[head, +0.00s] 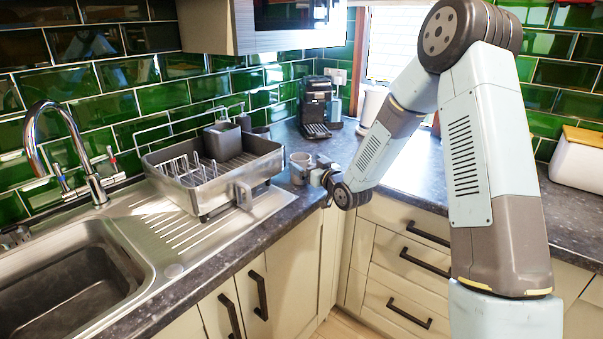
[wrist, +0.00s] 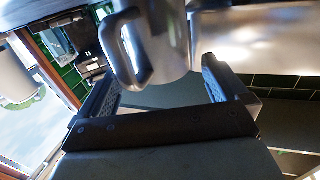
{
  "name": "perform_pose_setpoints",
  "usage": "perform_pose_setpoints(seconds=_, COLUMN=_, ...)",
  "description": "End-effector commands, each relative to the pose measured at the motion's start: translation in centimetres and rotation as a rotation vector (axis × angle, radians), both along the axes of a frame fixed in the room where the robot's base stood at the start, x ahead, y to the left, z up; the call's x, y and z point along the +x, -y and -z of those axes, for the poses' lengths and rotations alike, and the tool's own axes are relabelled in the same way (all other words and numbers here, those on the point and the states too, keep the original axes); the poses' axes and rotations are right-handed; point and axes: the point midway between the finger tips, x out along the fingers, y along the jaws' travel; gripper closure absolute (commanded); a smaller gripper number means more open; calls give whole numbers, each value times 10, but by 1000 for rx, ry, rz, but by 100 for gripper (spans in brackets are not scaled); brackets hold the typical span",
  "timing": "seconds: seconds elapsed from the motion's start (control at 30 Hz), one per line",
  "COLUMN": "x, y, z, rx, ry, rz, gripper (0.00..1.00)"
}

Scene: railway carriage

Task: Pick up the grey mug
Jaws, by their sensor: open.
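The grey mug (head: 299,168) stands on the dark worktop, just right of the dish rack. My gripper (head: 318,171) is at its right side, low and close to the counter. In the wrist view the mug (wrist: 170,42) is shiny and metallic, with its handle toward the left. My gripper (wrist: 160,72) is open there, with one finger on each side of the mug's lower part in the picture. I cannot tell whether either finger touches it. The mug's upper end in the wrist view is cut off by the frame.
The dish rack (head: 212,193) stands on the drainer close left of the mug. A coffee machine (head: 315,107) stands behind it. The sink (head: 75,275) and tap (head: 70,150) are at far left. Bare worktop (head: 400,170) lies to the right, behind my arm.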

Motion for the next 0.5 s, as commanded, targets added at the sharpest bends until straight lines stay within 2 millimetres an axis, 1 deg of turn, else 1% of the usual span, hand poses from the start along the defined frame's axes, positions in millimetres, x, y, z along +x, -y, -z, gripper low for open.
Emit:
perform_pose_setpoints(seconds=0.03, x=5, y=-4, z=-1, rx=1, ry=1, rz=-1, gripper=0)
perform_pose_setpoints(seconds=0.13, x=12, y=-9, z=-1, rx=1, ry=2, rz=0, gripper=0)
perform_pose_setpoints(seconds=0.4, x=14, y=-11, z=-1, rx=1, ry=1, rz=-1, gripper=0)
perform_pose_setpoints(seconds=0.43, x=14, y=-11, z=-1, rx=1, ry=1, rz=-1, gripper=1)
perform_pose_setpoints(seconds=0.5, x=14, y=-11, z=-1, rx=1, ry=2, rz=-1, gripper=8)
